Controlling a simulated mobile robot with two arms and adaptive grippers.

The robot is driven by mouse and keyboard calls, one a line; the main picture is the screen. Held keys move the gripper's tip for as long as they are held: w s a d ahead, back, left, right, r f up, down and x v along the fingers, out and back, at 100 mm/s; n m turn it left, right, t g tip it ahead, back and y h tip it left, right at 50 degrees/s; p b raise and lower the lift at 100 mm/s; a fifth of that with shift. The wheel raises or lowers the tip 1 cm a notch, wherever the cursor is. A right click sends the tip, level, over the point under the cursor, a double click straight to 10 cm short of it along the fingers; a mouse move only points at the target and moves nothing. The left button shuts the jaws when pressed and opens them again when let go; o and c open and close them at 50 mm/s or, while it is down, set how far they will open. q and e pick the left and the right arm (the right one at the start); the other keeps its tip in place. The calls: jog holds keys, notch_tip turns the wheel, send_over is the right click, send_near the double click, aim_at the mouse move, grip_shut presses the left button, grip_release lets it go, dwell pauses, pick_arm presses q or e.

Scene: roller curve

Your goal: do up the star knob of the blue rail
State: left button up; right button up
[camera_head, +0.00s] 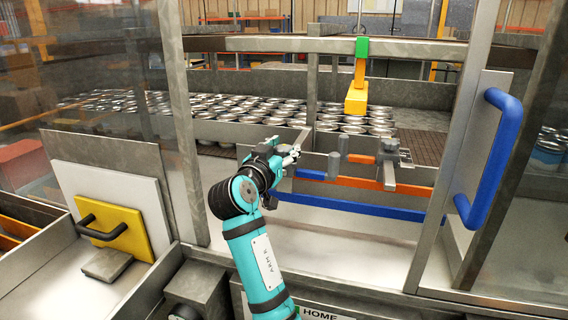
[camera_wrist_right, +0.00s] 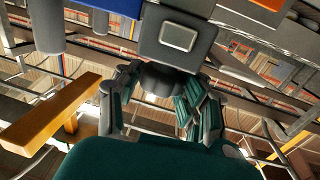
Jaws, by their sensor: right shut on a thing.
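My right gripper (camera_head: 283,155) reaches in through the opening of the machine, at the left end of the rails. In the right wrist view its fingers (camera_wrist_right: 158,85) stand on both sides of a dark round knob (camera_wrist_right: 160,76) and are shut on it. The knob sits against a grey block (camera_wrist_right: 178,37) with a pale square. The blue rail (camera_head: 350,209) runs to the right of the gripper; a blue part also shows in the right wrist view (camera_wrist_right: 118,5). The fingers hide most of the knob in the head view. My left gripper is out of view.
An orange rail (camera_head: 350,182) with a second dark knob (camera_head: 389,146) lies to the right. A yellow-orange block (camera_head: 356,98) hangs above. Several cans stand behind. A door with a blue handle (camera_head: 490,160) is at the right; a yellow panel (camera_head: 115,232) is at the left.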

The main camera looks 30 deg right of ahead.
aim_at(278, 152)
jog(key=shift+r+m+g+h+b, duration=0.1)
jog(key=shift+m+g+h+b, duration=0.6)
jog(key=shift+m+g+b, duration=0.5)
jog(key=shift+r+g, duration=0.1)
jog(key=shift+g, duration=0.3)
jog(key=shift+r, duration=0.15)
jog(key=o, duration=1.2)
jog(key=shift+f, duration=0.2)
jog(key=shift+a, duration=0.25)
jog(key=v, duration=0.7)
jog(key=shift+f, duration=0.1)
jog(key=shift+f, duration=0.1)
